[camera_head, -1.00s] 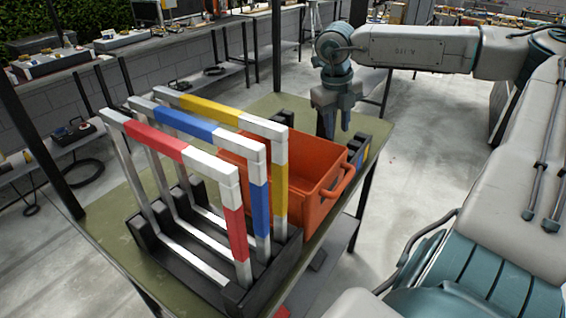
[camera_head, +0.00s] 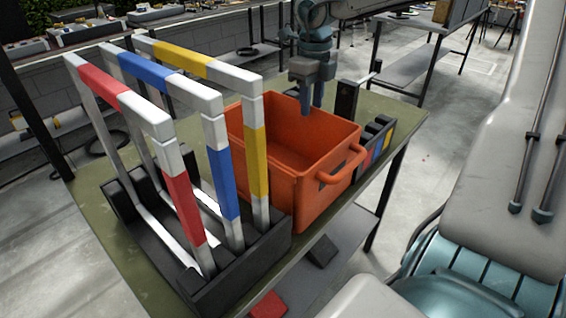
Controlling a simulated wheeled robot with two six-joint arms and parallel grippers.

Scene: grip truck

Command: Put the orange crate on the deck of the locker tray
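The orange crate (camera_head: 318,193) stands upright on the green table (camera_head: 95,195), behind the striped frames, with a bar handle on its near right side. It looks empty as far as its inside shows. My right gripper (camera_head: 311,108) points down over the crate's far side. Its two fingers show a narrow gap with nothing between them. I cannot tell whether the fingertips touch the crate rim. My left gripper is out of view. I cannot make out a locker tray with certainty.
A black rack (camera_head: 262,262) left of the crate holds three upright frames banded red, blue and yellow, close to the crate. A small dark holder (camera_head: 378,140) with coloured strips stands right of it. A lower shelf (camera_head: 345,232) lies under the table.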

